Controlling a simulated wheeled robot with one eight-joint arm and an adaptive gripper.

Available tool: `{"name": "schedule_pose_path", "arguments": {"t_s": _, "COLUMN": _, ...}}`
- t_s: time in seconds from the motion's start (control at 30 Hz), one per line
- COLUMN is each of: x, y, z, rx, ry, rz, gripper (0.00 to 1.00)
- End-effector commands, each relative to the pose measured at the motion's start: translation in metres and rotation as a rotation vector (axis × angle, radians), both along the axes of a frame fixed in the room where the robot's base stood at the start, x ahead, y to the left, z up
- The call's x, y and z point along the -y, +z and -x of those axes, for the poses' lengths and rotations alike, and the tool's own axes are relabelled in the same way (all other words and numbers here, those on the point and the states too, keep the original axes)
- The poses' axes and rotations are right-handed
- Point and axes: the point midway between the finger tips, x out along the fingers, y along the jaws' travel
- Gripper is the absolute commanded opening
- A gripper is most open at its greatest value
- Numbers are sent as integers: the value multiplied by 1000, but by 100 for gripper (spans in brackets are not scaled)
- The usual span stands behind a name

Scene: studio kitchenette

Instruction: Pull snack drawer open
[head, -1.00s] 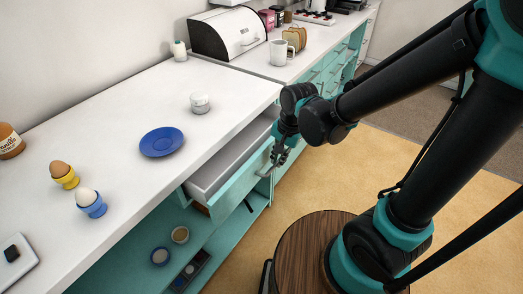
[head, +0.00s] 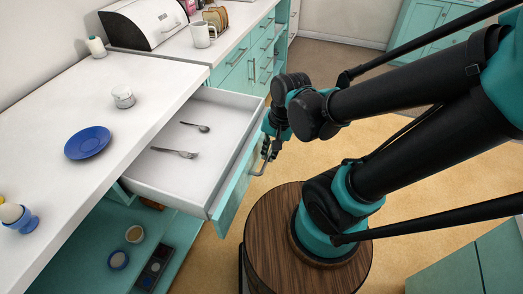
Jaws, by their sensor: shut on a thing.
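A drawer (head: 168,172) with a white inside and teal front stands far out from under the white counter. A fork (head: 175,153) and a spoon (head: 195,127) lie in it; no snacks show. Its metal bar handle (head: 259,171) is on the outer face of the front. My gripper (head: 268,150) is at the handle and shut on it. The arm partly hides the fingers and the far end of the drawer front.
Below the drawer, an open teal shelf (head: 85,262) holds small bowls and a dark tray.

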Motion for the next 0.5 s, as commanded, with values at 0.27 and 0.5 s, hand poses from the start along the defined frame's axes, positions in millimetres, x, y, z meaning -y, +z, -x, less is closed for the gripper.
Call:
{"name": "schedule_pose_path", "arguments": {"t_s": 0.27, "x": 2, "y": 0, "z": 1, "rx": 1, "ry": 1, "rz": 0, "gripper": 0}}
{"name": "schedule_pose_path", "arguments": {"t_s": 0.5, "x": 2, "y": 0, "z": 1, "rx": 1, "ry": 1, "rz": 0, "gripper": 19}}
